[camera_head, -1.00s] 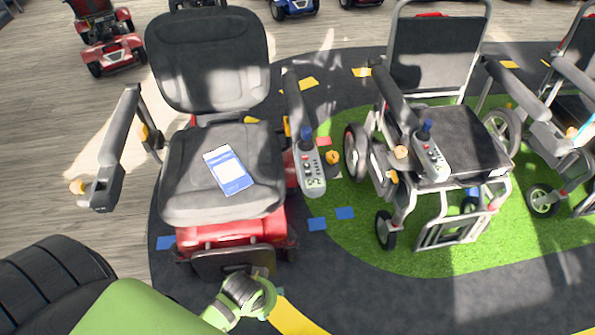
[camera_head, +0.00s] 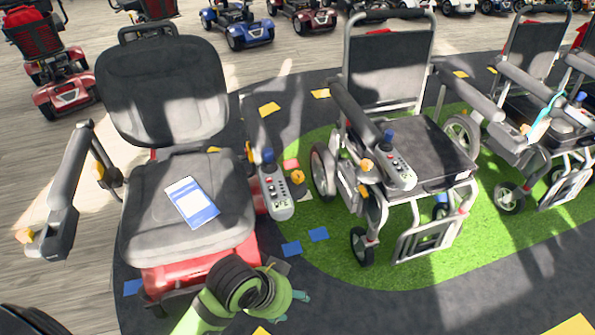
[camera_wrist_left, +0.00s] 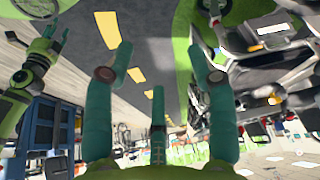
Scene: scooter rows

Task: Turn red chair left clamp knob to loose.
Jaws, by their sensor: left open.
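The red chair (camera_head: 200,262) stands at the left in the head view, with a red base and a dark grey seat. An orange knob (camera_head: 25,236) sits at the front end of its picture-left armrest, and another orange knob (camera_head: 98,170) is on that armrest's post. A third orange knob (camera_head: 297,177) is by the joystick panel on the picture-right side. My left gripper (camera_head: 298,297) is low in front of the chair, apart from these knobs. In the left wrist view its teal fingers (camera_wrist_left: 160,54) are spread and empty.
A blue and white card (camera_head: 192,202) lies on the seat. A grey wheelchair (camera_head: 405,150) stands close on the right, on green flooring (camera_head: 325,262). More scooters stand behind. Dark floor lies in front of the chairs.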

